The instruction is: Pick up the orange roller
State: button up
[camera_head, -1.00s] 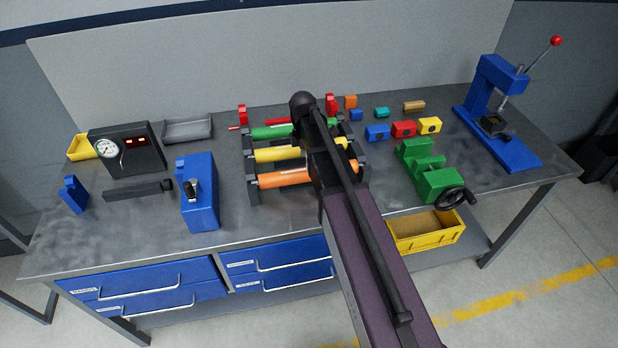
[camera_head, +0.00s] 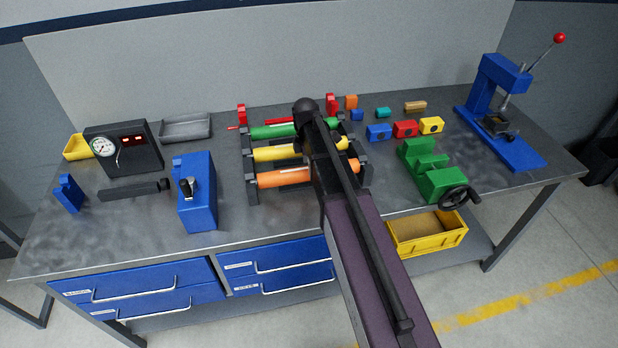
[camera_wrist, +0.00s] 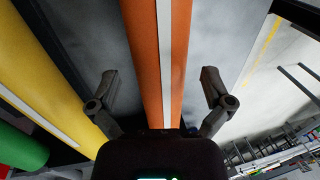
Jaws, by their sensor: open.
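The orange roller (camera_head: 284,178) lies across the front of a dark rack (camera_head: 251,186) on the bench, in front of the yellow roller (camera_head: 277,153) and the green roller (camera_head: 273,131). My arm hides its right part in the head view. In the wrist view the orange roller (camera_wrist: 150,60) runs between the spread fingers of my gripper (camera_wrist: 157,88), with a pale stripe along it. The fingers are open, one on each side, with gaps to the roller. I cannot tell how far above it they are. My gripper is hidden behind my arm in the head view.
The yellow roller (camera_wrist: 40,75) is close to the left finger in the wrist view. A blue block device (camera_head: 197,200) stands left of the rack. A green vise (camera_head: 432,172) stands to the right. Blue drawers (camera_head: 150,290) are under the bench top.

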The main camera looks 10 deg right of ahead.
jog(key=shift+s+f+b, duration=0.2)
jog(key=shift+f+b, duration=0.55)
jog(key=shift+f, duration=0.3)
jog(key=c, duration=1.3)
jog(key=shift+r, duration=0.2)
notch_tip(320, 180, up, 3)
jog(key=p, duration=0.3)
jog(key=shift+r+p, duration=0.2)
jog(key=shift+p, duration=0.2)
jog(key=s, duration=0.5)
jog(key=s+d+r+p, duration=0.1)
jog(key=s, duration=1)
jog(key=shift+d+r, duration=0.15)
jog(key=shift+d, duration=0.1)
